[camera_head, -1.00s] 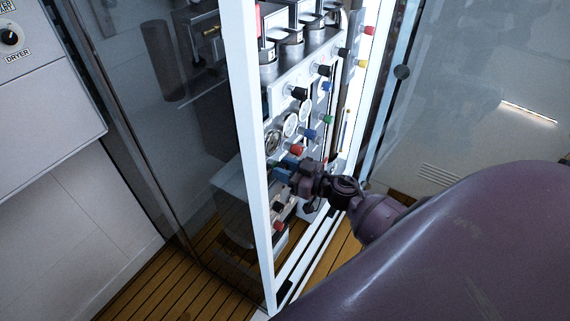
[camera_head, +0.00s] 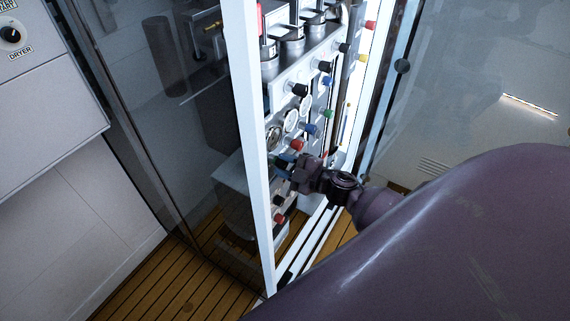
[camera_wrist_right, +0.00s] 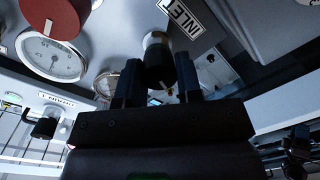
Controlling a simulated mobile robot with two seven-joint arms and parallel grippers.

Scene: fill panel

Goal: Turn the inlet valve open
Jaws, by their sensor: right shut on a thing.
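The inlet valve knob (camera_wrist_right: 157,52), dark with a paler part, sits on the panel beside a label reading INLET (camera_wrist_right: 182,16) in the right wrist view. My right gripper (camera_wrist_right: 160,82) is shut on this knob, with one dark finger on each side of it. In the head view my right gripper (camera_head: 290,172) reaches in from the right to the lower part of the panel, below the gauges. There the arm and fingers mostly hide the knob. My left gripper is not in view.
A red knob (camera_wrist_right: 55,15) and a round gauge (camera_wrist_right: 50,58) are close left of the fingers in the wrist view. A white cabinet frame post (camera_head: 250,130) stands just left of the gripper. A glass door (camera_head: 490,90) stands open at right.

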